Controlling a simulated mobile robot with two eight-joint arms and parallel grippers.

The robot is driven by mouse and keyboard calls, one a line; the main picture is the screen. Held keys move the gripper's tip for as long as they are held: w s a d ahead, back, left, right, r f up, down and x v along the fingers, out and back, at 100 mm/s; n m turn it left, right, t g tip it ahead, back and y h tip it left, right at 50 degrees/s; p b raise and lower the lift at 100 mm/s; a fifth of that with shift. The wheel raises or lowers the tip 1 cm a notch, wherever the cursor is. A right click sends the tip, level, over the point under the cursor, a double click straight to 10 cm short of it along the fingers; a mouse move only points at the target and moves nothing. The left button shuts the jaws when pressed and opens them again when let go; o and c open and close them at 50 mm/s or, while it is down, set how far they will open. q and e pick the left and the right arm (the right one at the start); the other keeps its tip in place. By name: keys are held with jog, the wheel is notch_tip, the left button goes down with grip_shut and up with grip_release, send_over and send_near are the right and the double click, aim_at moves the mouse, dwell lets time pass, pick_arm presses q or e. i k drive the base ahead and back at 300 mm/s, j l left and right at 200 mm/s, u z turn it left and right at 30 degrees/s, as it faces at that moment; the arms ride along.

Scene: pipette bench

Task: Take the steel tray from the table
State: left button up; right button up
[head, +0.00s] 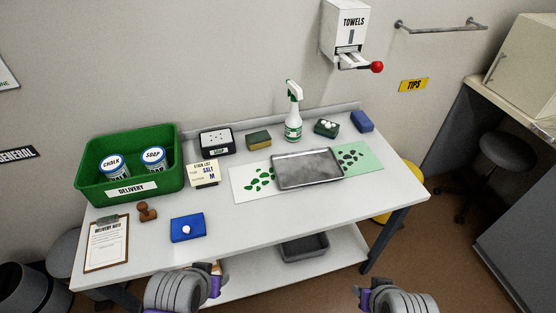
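The steel tray (308,169) is a shallow grey rectangle lying flat near the middle of the white table (300,222). It lies across a mat that is white on the left (238,187) and green on the right (371,160), with dark green leaf shapes on both sides. My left gripper (218,280) is at the table's front edge, in front of and left of the tray and apart from it. My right gripper (364,291) is in front of the table, below and right of the tray. The fingers of both are mostly hidden.
A green delivery bin (130,188) with two cans stands at the left. A spray bottle (293,112), sponges (259,140) and a soap box (216,142) line the back. A blue box (187,227), stamp (146,211) and clipboard (107,243) lie at the front left. The front right tabletop is clear.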

aim_at(308, 167)
jog(key=i+l+u, duration=0.15)
jog(key=u, duration=0.2)
jog(key=i+l+u, duration=0.1)
jog(key=l+u, duration=0.65)
jog(key=l, duration=0.2)
jog(key=i+l+u, duration=0.15)
jog(key=l, duration=0.15)
